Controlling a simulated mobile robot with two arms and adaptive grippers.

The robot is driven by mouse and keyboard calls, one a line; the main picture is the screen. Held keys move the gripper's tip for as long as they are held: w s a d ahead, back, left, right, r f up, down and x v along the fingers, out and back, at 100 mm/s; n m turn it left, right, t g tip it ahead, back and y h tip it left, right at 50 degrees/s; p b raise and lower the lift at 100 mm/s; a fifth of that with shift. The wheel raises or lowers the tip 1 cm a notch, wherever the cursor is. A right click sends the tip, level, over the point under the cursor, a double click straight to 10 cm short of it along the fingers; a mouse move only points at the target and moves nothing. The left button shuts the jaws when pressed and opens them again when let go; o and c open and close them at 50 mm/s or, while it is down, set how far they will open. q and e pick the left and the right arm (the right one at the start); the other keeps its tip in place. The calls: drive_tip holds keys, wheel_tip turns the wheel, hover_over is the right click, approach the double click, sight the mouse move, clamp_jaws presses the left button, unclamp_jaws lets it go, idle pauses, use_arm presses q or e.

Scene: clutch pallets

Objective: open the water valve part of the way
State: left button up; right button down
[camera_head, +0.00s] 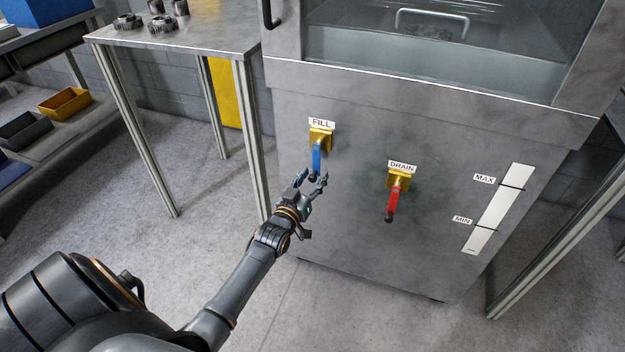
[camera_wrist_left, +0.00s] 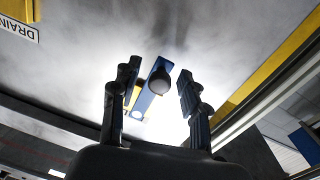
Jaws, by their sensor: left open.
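The fill valve has a yellow body (camera_head: 320,137) and a blue lever (camera_head: 317,158) hanging down under the FILL label on the machine's front. My left gripper (camera_head: 314,181) is open at the lower end of the blue lever. In the left wrist view, the blue lever (camera_wrist_left: 152,95) with its dark round end shows between the two open fingers (camera_wrist_left: 155,92). I cannot tell whether either finger touches it. My right gripper is in neither view.
A drain valve with a red lever (camera_head: 393,202) hangs to the right of the fill valve. A level gauge (camera_head: 500,209) marked MAX and MIN is further right. A metal table (camera_head: 190,36) with several metal parts stands left of the machine.

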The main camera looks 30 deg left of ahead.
use_arm(q)
drive_tip(key=shift+w, duration=0.15)
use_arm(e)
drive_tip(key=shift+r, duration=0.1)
